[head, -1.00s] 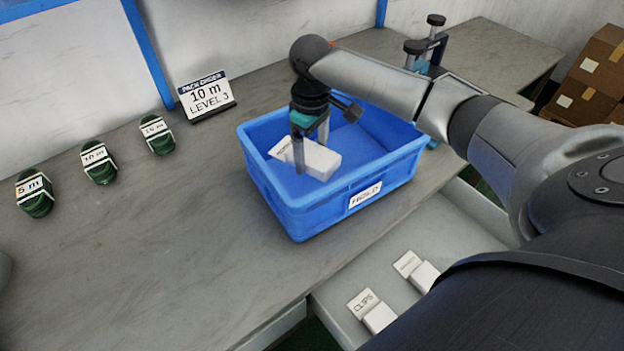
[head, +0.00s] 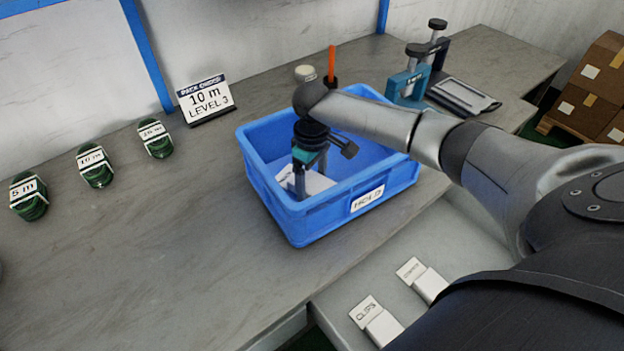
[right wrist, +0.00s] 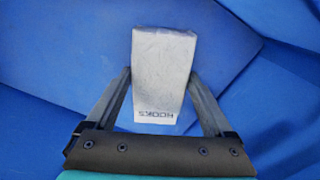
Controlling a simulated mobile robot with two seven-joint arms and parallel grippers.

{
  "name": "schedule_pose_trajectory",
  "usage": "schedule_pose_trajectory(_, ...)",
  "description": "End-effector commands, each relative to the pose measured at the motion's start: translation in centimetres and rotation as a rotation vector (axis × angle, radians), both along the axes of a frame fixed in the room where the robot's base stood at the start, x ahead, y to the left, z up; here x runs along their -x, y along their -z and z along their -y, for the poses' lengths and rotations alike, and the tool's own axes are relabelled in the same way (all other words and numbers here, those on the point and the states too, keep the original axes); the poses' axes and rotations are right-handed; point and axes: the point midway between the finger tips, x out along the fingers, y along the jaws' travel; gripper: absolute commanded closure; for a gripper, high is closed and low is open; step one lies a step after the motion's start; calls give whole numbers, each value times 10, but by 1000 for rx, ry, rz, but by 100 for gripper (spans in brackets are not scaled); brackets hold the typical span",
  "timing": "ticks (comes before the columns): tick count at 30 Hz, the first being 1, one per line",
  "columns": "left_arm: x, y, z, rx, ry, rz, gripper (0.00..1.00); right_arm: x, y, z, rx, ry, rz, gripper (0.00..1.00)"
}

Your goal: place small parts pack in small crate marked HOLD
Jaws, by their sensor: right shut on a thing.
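The small blue crate marked HOLD (head: 312,224) stands on the grey bench, its label on the front wall. My right gripper (head: 309,178) reaches down inside the crate, toward its left part. It is shut on a white small parts pack (head: 319,184), partly hidden by the fingers and crate wall. In the right wrist view the pack (right wrist: 162,70) reads HOOKS and lies between the two fingers, low over the blue floor. I cannot tell whether it touches the floor. My left gripper is not in view.
Green coils (head: 95,166) stand at the left, near a pack order sign (head: 206,99). A teal clamp fixture (head: 408,84) stands behind the crate at the right. White packs, one marked CLIPS (head: 367,310), lie in the lower tray (head: 450,240).

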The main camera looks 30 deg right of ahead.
Motion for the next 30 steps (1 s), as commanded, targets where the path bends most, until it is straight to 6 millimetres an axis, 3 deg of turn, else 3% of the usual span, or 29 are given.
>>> schedule_pose_trajectory(1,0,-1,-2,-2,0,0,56,0,2,0,-1,0,0,70)
schedule_pose_trajectory(2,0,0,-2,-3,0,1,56,0,1,0,-1,0,0,10)
schedule_pose_trajectory(4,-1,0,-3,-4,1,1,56,0,1,0,-1,0,0,2)
schedule_pose_trajectory(15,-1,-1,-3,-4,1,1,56,0,-6,0,1,0,0,0)
schedule_pose_trajectory(30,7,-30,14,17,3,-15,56,-1,-104,0,-2,1,1,0)
